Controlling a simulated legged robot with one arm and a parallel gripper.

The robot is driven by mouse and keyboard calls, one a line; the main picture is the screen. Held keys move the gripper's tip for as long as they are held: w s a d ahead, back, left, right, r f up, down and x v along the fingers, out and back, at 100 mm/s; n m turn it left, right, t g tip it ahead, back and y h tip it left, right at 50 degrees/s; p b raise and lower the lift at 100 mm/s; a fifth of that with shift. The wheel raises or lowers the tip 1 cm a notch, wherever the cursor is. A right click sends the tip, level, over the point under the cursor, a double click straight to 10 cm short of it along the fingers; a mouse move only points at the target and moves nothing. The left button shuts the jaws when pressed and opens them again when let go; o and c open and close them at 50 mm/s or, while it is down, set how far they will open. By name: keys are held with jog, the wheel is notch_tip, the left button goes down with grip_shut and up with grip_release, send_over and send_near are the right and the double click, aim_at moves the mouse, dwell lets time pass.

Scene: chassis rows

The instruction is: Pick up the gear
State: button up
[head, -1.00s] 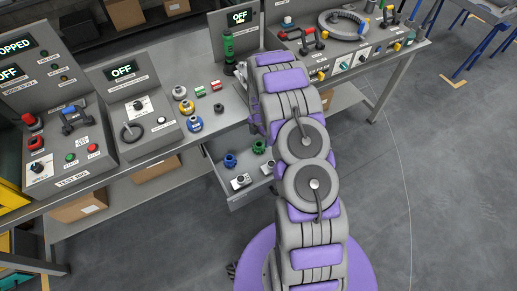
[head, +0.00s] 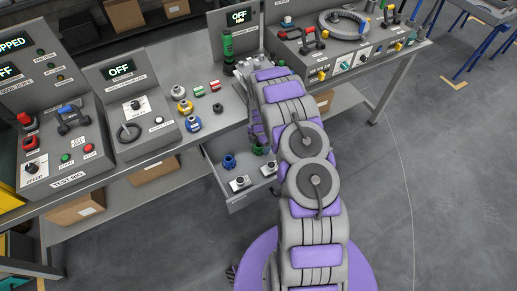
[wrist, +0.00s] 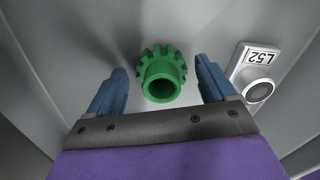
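A green gear (wrist: 162,74) with a hollow round hub lies in the grey drawer. In the wrist view it sits between and just beyond the two blue fingers of my gripper (wrist: 160,92). The fingers are apart, with a gap on each side of the gear. In the head view my arm reaches over the open drawer (head: 236,200) and hides my gripper. A green part (head: 260,149) shows partly beside my arm there.
A small block labelled L52 (wrist: 258,75) stands right of the gear, close to the right finger. In the head view a blue part (head: 229,161) and small labelled blocks (head: 240,183) share the drawer. The bench (head: 160,170) stands behind.

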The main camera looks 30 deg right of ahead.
jog(key=c, duration=1.3)
jog(key=shift+o, duration=0.2)
jog(key=shift+r, duration=0.15)
